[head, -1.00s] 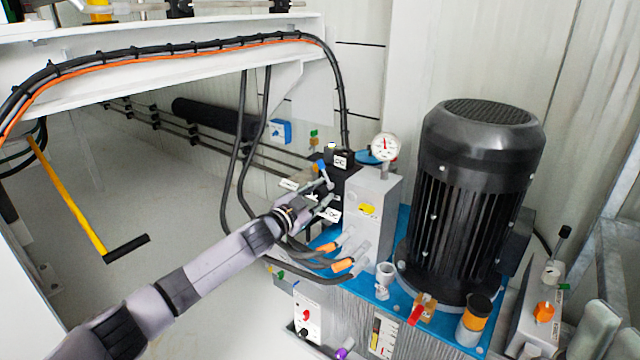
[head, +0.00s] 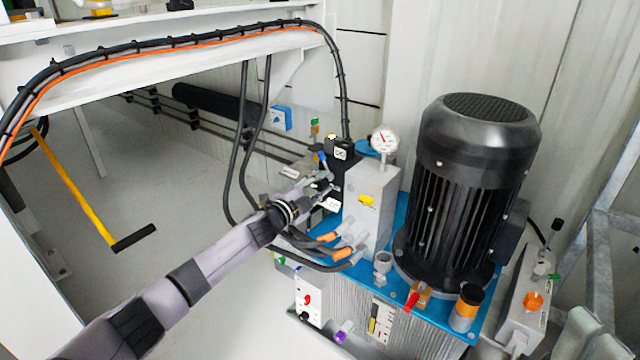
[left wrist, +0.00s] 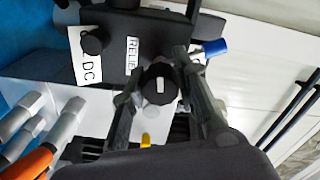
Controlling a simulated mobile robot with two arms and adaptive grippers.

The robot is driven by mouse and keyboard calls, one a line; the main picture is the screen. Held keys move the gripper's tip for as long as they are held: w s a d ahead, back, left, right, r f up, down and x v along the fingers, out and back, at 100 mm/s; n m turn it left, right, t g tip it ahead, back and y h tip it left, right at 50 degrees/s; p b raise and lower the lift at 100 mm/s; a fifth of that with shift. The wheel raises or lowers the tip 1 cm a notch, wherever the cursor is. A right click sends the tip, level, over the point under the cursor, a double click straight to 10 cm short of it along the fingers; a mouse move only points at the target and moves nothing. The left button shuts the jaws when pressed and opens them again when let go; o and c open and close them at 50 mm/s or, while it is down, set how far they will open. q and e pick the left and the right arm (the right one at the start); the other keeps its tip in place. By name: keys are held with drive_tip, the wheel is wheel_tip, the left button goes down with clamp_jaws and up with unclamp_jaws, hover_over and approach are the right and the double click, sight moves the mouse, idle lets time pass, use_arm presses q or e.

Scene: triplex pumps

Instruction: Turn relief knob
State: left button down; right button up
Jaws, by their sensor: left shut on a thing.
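The relief knob (left wrist: 158,85) is black with a pale mark on its face. It sits on the dark valve block beside a label reading "RELIE" (left wrist: 132,55), its end covered. My left gripper (left wrist: 157,88) is shut on the knob, one finger on each side of it. In the head view my left gripper (head: 323,190) is at the front of the black valve block (head: 340,172), and the knob cannot be made out there. My right gripper is not in view.
A blue-tipped lever (left wrist: 208,50) stands close beside the right finger. Orange-collared hose fittings (head: 343,254) lie below the gripper. The pressure gauge (head: 384,141) and large black motor (head: 475,190) stand to the right. Black hoses (head: 240,150) hang behind the arm.

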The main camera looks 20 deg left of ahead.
use_arm(q)
drive_tip(key=shift+f, duration=0.1)
idle(0.3)
drive_tip(key=c, duration=1.2)
unclamp_jaws()
drive_tip(key=shift+c, duration=0.2)
drive_tip(key=shift+s, duration=0.1)
drive_tip(key=v, duration=1.2)
